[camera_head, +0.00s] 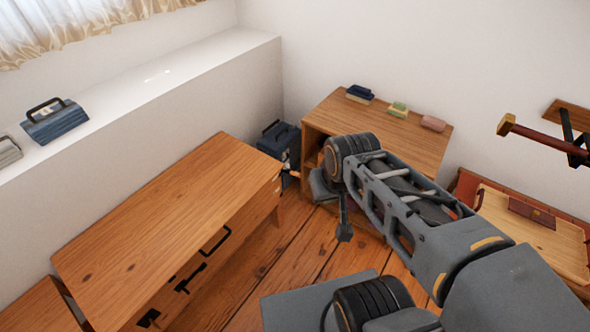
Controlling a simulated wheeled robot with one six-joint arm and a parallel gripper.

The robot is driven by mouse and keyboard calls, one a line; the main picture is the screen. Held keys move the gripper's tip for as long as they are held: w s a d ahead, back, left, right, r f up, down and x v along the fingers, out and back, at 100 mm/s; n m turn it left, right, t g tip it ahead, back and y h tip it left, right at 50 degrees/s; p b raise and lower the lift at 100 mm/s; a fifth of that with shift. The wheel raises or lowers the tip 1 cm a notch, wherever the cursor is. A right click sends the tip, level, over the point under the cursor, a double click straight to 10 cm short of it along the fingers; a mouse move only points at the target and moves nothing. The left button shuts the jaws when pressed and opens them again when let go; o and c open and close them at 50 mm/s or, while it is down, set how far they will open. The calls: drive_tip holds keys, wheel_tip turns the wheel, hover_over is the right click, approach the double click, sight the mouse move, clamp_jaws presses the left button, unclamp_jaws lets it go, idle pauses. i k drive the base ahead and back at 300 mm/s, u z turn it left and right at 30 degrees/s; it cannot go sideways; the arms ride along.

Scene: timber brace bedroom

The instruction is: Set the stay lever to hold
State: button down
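A dark red bar (543,137) with a wooden end block (506,125) sticks out from the right wall. Black metal brackets (572,137) and a wooden plate (570,115) sit at its wall end. It may be the stay lever, but no label or hold mark is readable. The right picture edge cuts off part of this fitting. My gripper (334,200) is at the end of my bent arm, mid-picture, well left of the bar and apart from it. The arm's wrist partly hides the gripper, so its fingers are unclear.
A wooden chest with black handles (165,235) stands at left. A white ledge (170,80) carries a blue toolbox (54,120). A wooden cabinet (330,118) holds small stacked items. A light wooden panel (530,240) with red edging lies below the bar. Some plank floor (290,255) is clear.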

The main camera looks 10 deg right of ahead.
sight(296, 175)
drive_tip(key=u, duration=0.45)
drive_tip(key=i, duration=1.1)
